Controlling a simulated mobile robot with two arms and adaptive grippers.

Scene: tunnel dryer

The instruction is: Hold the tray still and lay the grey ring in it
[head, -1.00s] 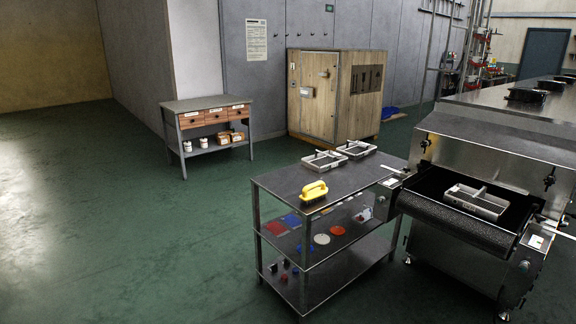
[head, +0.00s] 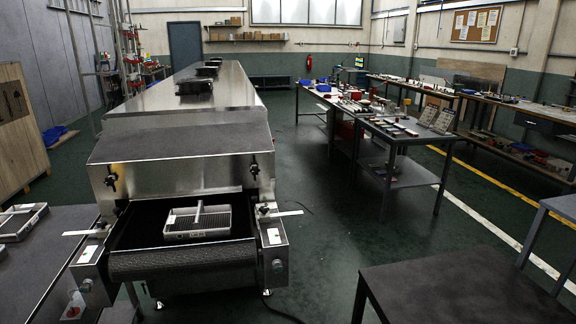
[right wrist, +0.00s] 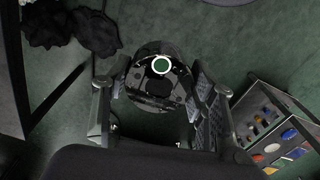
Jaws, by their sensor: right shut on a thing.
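A grey tray (head: 208,233) with a raised crossbar lies on the dark belt at the mouth of the dryer in the head view. Neither gripper is in the head view. In the right wrist view my right gripper (right wrist: 160,84) is shut, and a pale grey ring (right wrist: 161,57) with green inside shows near its dark fingertips. The exact contact is hard to make out. The ring is apart from the tray, which is not in the wrist view. My left gripper is not in view.
The dryer's steel hood (head: 180,160) rises behind the tray. A steel table (head: 42,270) with another tray (head: 18,222) stands at the left. A dark table (head: 470,290) stands front right.

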